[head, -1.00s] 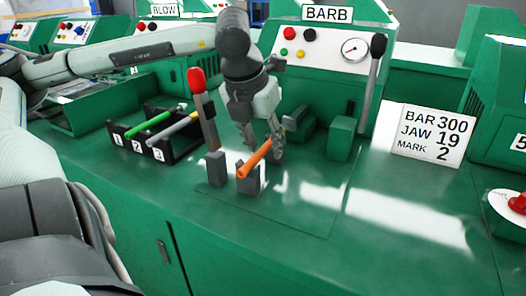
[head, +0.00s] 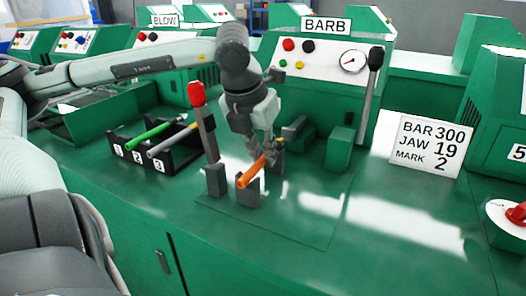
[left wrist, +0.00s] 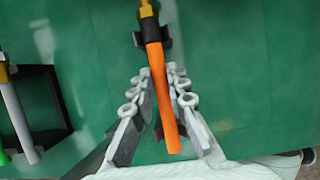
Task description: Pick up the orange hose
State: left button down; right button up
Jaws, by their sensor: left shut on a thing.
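The orange hose (head: 250,173) slopes over the grey block supports (head: 247,188) in front of the BARB machine. In the left wrist view the hose (left wrist: 159,95) runs lengthwise between my fingers, with a black collar (left wrist: 148,29) and a brass-coloured tip (left wrist: 146,8) at its far end. My left gripper (head: 266,154) comes down from above and is shut on the hose. Its fingers also show in the left wrist view (left wrist: 160,75), one on each side of the hose. The hose part between the fingertips is partly hidden in the head view. My right gripper is not in view.
A black rack (head: 181,155) with a green hose (head: 150,134) and a grey hose (head: 172,140) stands to the left. A red-knobbed lever (head: 198,97) rises close beside my gripper. A sign (head: 428,145) stands at the right. The green bench (head: 330,230) in front is clear.

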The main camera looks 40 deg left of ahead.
pick_arm(q)
jog(key=shift+r, duration=0.65)
notch_tip(320, 180, up, 27)
